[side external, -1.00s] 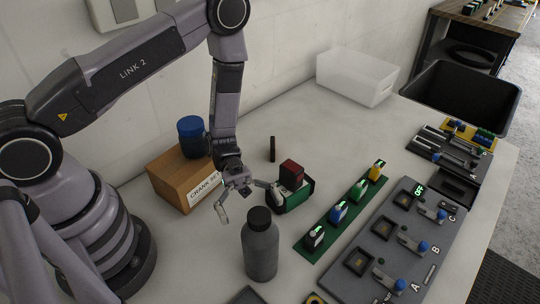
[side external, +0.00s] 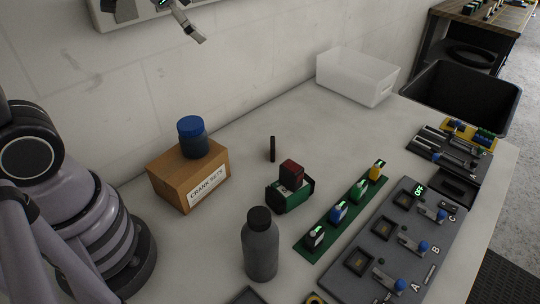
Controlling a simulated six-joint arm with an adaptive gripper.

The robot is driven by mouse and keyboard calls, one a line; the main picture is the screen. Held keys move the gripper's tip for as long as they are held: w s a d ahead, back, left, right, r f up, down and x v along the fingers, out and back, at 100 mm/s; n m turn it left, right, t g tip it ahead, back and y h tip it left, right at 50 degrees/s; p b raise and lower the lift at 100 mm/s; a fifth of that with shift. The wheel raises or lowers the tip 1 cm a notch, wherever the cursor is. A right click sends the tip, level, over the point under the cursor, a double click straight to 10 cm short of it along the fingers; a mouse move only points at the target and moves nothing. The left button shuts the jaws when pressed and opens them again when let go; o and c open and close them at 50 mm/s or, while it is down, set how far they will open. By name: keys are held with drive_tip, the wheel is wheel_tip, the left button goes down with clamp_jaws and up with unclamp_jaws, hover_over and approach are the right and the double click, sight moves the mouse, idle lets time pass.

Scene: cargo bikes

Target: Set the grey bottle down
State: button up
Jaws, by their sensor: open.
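The grey bottle (side external: 261,250) with a black cap stands upright on the pale table (side external: 215,245), towards the front.
A cardboard box (side external: 180,188) marked CRANK SETS carries a blue-lidded jar (side external: 193,137). A green holder with a dark red block (side external: 291,173) stands behind the bottle. A green strip (side external: 325,238) with several coloured pieces and a grey fixture board (side external: 385,262) lie right. A white bin (side external: 350,80) stands at the back.

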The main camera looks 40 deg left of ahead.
drive_tip(key=s+n+g, duration=0.1)
drive_tip(key=s+n, duration=0.2)
drive_tip(key=s, duration=0.5)
drive_tip(key=s+d+r+n+g+h, duration=0.1)
drive_tip(key=s+n, duration=0.1)
drive_tip(key=s, duration=0.7)
drive_tip(key=shift+d+n+g, duration=0.25)
drive_tip(key=shift+n+g, duration=0.15)
drive_tip(key=shift+r, duration=0.15)
